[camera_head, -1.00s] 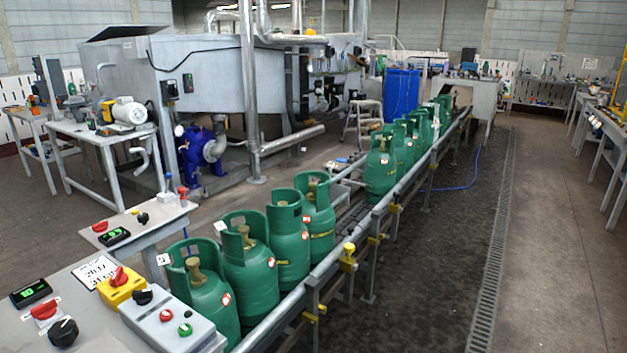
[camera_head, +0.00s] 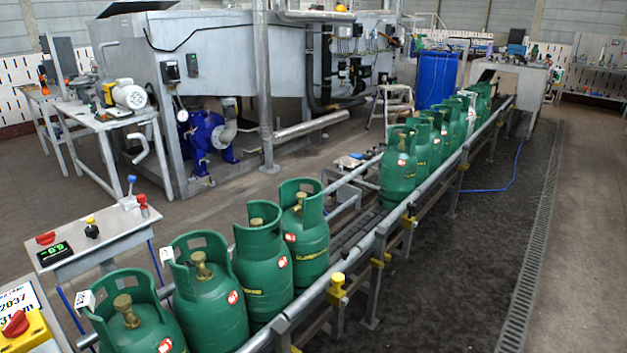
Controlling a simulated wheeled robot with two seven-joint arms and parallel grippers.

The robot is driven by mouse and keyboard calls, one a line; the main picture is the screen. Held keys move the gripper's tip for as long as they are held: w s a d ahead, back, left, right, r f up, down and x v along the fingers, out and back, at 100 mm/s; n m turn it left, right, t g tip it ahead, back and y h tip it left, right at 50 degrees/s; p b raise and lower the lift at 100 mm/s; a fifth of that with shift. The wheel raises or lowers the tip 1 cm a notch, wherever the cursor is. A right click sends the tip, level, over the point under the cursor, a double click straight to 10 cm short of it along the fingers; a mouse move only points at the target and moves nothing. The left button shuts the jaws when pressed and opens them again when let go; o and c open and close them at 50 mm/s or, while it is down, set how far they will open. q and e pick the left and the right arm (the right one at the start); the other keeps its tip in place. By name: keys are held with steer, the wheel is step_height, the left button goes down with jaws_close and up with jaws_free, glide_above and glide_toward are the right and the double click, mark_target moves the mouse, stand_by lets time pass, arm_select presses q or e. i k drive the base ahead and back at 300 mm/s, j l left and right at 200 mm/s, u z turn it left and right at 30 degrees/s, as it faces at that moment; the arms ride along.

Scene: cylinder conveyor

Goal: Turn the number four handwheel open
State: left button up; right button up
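Several green gas cylinders stand upright in a row on the conveyor (camera_head: 372,221). The nearest cylinder (camera_head: 150,322) has a brass valve (camera_head: 127,310) inside its collar. The second (camera_head: 212,305), third (camera_head: 264,285) and fourth (camera_head: 308,245) from the front also show brass valves in their collars. White tags hang at the collars of the two nearest cylinders, but I cannot read them. I cannot make out a number four on any handwheel, nor whether any valve is open. Neither of my grippers is in view.
A grey panel (camera_head: 105,240) with red and yellow-topped knobs and a green display stands left of the conveyor. A yellow box with a red knob (camera_head: 22,328) is at the lower left. Yellow fittings (camera_head: 337,286) line the right rail.

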mark_target(300, 195)
steer(key=i+l+u, duration=0.1)
steer(key=i+l, duration=0.8)
steer(key=i+l+u, duration=0.1)
steer(key=i+l, duration=0.8)
steer(key=l, duration=0.15)
